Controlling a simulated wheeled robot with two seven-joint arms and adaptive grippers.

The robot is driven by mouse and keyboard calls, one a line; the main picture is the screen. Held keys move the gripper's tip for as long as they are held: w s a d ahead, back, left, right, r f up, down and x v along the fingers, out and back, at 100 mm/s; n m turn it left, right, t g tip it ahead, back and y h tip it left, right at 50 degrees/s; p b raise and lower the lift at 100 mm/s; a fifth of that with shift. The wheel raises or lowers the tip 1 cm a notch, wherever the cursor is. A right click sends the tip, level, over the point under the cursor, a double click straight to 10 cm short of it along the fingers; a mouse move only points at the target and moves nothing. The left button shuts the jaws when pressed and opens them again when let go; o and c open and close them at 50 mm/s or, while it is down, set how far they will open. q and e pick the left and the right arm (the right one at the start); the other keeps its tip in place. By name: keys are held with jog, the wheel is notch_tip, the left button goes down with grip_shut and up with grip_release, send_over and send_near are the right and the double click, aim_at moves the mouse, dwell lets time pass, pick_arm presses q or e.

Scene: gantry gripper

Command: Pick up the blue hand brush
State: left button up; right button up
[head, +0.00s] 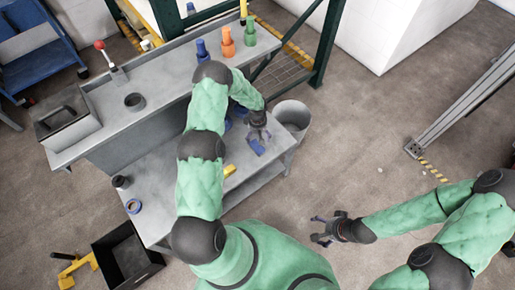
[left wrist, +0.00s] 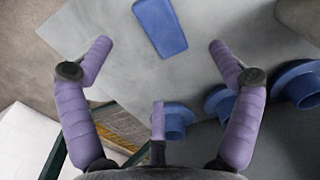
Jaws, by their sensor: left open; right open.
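The blue hand brush shows as a flat blue block (left wrist: 160,25) on the grey bench surface, at the top of the left wrist view. In the head view it is a small blue shape (head: 257,148) near the right end of the lower bench. My left gripper (head: 261,135) is over that bench end, close to the brush. Its purple fingers (left wrist: 160,47) are spread wide and empty, with the block lying ahead between their line. My right gripper (head: 321,230) is open and empty above the floor, right of the bench.
Several blue round flanged parts (left wrist: 297,85) lie near the left gripper. Blue, orange and green bottles (head: 227,42) stand on the upper bench. A grey bin (head: 292,114) stands beside the bench end.

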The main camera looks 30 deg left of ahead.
aim_at(257, 148)
pick_arm(q)
notch_tip(257, 148, down, 4)
jog(key=shift+f+b, duration=0.25)
jog(key=shift+b, duration=0.3)
jog(key=shift+d+f+b, duration=0.15)
jog(key=shift+f+b, duration=0.45)
jog(key=shift+f, duration=0.75)
jog(key=shift+d+f+b, duration=0.15)
jog(key=shift+f+b, duration=0.4)
jog(key=shift+f, duration=0.75)
